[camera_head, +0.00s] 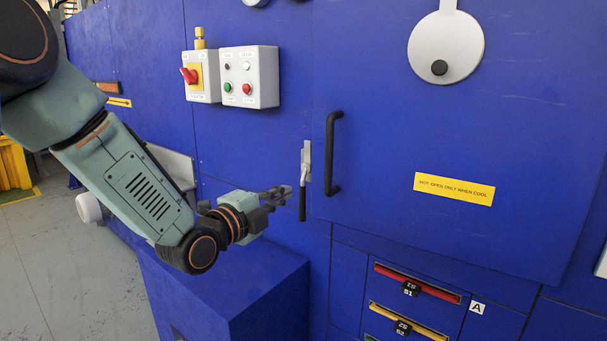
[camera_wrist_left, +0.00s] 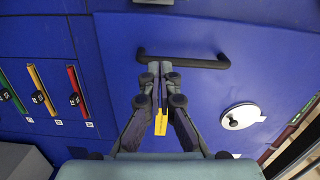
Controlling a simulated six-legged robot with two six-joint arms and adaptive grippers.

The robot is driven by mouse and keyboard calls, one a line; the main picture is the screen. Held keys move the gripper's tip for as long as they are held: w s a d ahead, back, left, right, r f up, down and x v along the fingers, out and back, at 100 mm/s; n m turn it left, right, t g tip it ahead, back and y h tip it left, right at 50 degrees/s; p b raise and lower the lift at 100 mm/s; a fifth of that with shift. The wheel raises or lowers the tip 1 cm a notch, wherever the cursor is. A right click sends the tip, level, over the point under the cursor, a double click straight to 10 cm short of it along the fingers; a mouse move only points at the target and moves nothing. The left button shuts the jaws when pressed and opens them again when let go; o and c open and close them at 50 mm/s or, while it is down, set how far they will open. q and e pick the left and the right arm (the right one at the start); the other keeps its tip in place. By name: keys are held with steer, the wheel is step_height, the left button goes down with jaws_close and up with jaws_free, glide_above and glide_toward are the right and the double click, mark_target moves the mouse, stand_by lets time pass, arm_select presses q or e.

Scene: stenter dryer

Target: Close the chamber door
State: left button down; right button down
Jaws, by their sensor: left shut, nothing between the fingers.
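The chamber door (camera_head: 420,140) is a large blue panel with a yellow warning label (camera_head: 454,189) and a black vertical bar handle (camera_head: 333,153). It sits against the blue machine front; I cannot tell whether a gap remains at its edge. A grey latch with a black lever (camera_head: 303,200) pointing down is just left of the handle. My left gripper (camera_head: 286,193) is shut and empty, just left of the latch lever; contact cannot be told. In the left wrist view its fingertips (camera_wrist_left: 161,68) overlap the door handle (camera_wrist_left: 205,63), and the fingers partly hide the label.
A control box (camera_head: 250,77) and a red-handled switch (camera_head: 201,78) are on the wall above my left arm. A blue block (camera_head: 220,285) juts out below the gripper. Grey floor (camera_head: 70,260) is open at left.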

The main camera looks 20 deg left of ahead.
arm_select(q)
steer(key=m, duration=0.1)
glide_toward(319, 173)
steer(key=w+d, duration=0.2)
steer(key=w, duration=0.1)
steer(key=w+d+r, duration=0.1)
steer(key=shift+w+d, duration=0.1)
steer(key=shift+w, duration=0.8)
steer(key=shift+w+d+r, duration=0.1)
steer(key=shift+w+d, duration=0.05)
steer(key=shift+d, duration=0.15)
arm_select(e)
steer(key=shift+s+d, duration=0.2)
steer(key=shift+d, duration=0.1)
arm_select(q)
steer(key=shift+a, duration=0.15)
arm_select(e)
steer(key=shift+a, duration=0.1)
arm_select(q)
steer(key=shift+a, duration=0.1)
steer(key=shift+w, duration=0.15)
